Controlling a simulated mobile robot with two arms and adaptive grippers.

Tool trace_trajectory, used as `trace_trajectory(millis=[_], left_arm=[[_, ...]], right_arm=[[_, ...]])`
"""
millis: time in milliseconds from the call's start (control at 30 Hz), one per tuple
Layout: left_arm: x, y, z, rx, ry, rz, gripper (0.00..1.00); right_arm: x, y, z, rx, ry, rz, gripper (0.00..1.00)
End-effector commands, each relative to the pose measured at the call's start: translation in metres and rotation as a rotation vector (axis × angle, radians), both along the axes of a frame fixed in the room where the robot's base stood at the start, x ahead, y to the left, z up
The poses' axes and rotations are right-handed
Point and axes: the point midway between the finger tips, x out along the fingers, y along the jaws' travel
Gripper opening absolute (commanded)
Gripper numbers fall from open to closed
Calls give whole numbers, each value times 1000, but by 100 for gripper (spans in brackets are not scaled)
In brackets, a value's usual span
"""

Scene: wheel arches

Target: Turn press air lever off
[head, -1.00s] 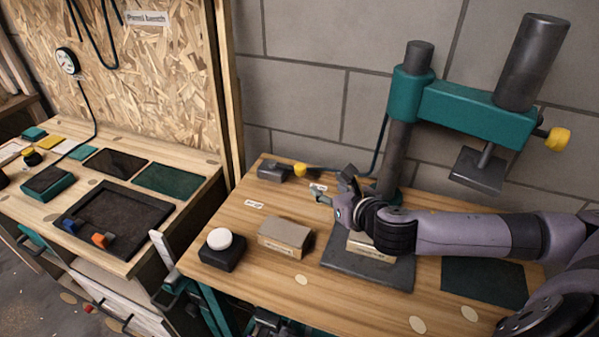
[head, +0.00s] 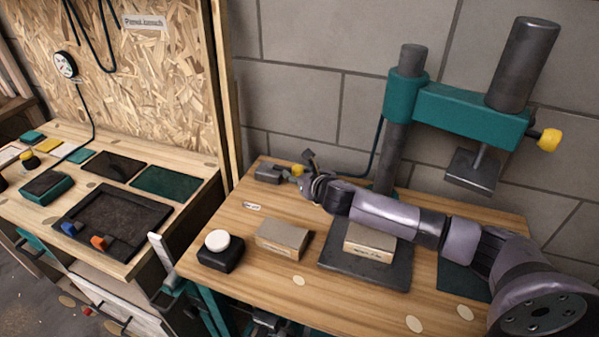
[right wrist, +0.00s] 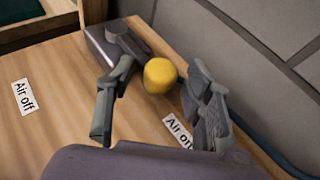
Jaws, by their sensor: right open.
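The press air lever has a yellow knob (right wrist: 160,75) on a dark grey valve block (right wrist: 112,48) at the back left of the press bench; the block also shows in the head view (head: 270,173). The knob lies on the side of the "Air on" label (right wrist: 180,132), which a finger partly covers. The "Air off" label (right wrist: 24,97) is off to the left. My right gripper (right wrist: 162,70) is open, its fingers on either side of the knob; contact is not clear. In the head view my right gripper (head: 304,178) partly hides the knob. My left gripper is not in view.
The teal press (head: 455,108) stands behind my right arm. A labelled block (head: 370,247) sits on its dark base plate. A tan block (head: 282,238) and a black box with a white button (head: 218,240) stand nearer the front. The back wall is close behind the valve.

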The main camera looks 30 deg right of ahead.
Motion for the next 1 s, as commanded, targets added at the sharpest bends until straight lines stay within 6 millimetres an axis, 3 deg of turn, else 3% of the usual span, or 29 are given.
trace_trajectory(millis=[300, 1000], left_arm=[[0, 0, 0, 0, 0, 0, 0], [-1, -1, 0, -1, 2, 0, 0]], right_arm=[[2, 0, -1, 0, 0, -1, 46], [2, -3, 0, -4, 0, -6, 0]])
